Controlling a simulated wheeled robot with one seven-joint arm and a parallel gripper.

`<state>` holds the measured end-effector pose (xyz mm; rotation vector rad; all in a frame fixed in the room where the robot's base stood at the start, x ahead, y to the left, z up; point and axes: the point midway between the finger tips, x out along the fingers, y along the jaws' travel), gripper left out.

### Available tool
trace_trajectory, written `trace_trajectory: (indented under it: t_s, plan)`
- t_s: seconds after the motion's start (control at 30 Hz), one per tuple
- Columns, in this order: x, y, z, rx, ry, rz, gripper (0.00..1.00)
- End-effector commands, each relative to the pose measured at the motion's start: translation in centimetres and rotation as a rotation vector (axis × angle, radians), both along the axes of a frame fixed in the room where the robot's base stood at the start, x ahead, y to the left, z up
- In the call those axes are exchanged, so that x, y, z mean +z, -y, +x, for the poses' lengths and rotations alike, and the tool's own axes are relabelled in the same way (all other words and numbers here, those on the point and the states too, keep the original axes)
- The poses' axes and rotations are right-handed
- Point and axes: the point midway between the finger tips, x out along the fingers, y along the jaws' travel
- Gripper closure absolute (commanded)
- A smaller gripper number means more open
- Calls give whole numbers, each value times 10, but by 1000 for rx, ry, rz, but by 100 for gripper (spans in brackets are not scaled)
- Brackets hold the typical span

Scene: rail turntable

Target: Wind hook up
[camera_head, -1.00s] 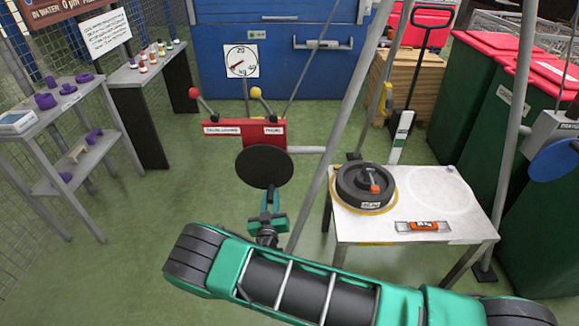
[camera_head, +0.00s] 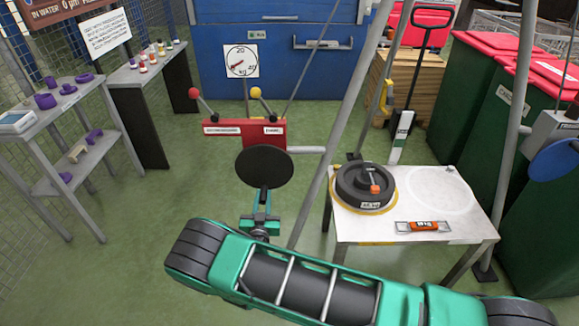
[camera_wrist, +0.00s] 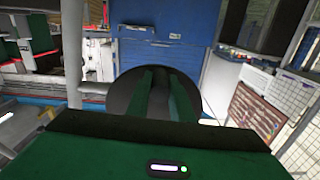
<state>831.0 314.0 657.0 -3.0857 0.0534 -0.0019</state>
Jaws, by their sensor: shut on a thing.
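A yellow hook (camera_head: 385,99) hangs beside the slanted grey pole, behind the white table. A red control box (camera_head: 238,133) with a red-knobbed lever (camera_head: 199,100) and a yellow-knobbed lever (camera_head: 260,98) stands mid-picture. A dark round disc (camera_head: 264,166) is on its near side. My gripper (camera_head: 261,211) is at the lower edge of the disc in the head view. In the wrist view, the fingers of my gripper (camera_wrist: 165,88) point at the disc (camera_wrist: 126,92), close together. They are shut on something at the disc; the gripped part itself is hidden.
A white table (camera_head: 440,205) with a black round weight (camera_head: 366,187) and an orange-labelled item (camera_head: 423,226) is on the right. A blue wheel (camera_head: 553,160) on a grey box is at the far right. Shelves (camera_head: 75,125) stand left. Green floor is clear between.

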Motion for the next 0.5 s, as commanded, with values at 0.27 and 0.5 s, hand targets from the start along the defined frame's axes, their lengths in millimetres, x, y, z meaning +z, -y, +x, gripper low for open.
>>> trace_trajectory:
  t_s: [0.27,0.5]
  plan:
    - [-4,-6,-3,8,-9,28,100]
    - [0,-20,-2,8,-3,188,100]
